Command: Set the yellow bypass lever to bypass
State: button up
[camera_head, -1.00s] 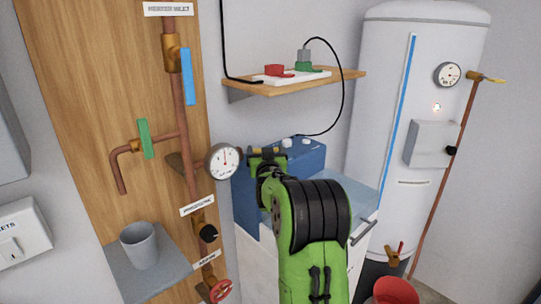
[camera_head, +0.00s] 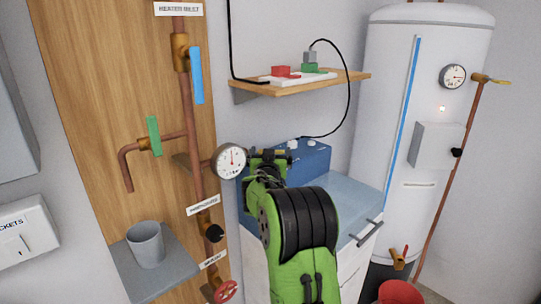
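My gripper (camera_head: 268,158) is at the end of my green arm, in front of the left part of a blue box and just right of a round gauge (camera_head: 229,160). It points away from the camera, so its fingertips and anything between them are hidden. A small yellow handle (camera_head: 499,82) sticks out from a brass valve at the upper right of the white tank (camera_head: 385,130), far from my gripper. Neither label is readable, so I cannot tell which is the bypass lever.
A wooden panel (camera_head: 95,90) carries copper pipes with blue (camera_head: 196,75) and green (camera_head: 153,135) handles, a black knob (camera_head: 214,233) and a red wheel (camera_head: 226,291). A grey cup (camera_head: 145,244) stands on a shelf. A wooden shelf (camera_head: 350,77) overhangs the blue box (camera_head: 307,162).

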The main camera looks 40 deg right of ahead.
notch_tip(320, 180, up, 10)
jog(key=p, duration=0.3)
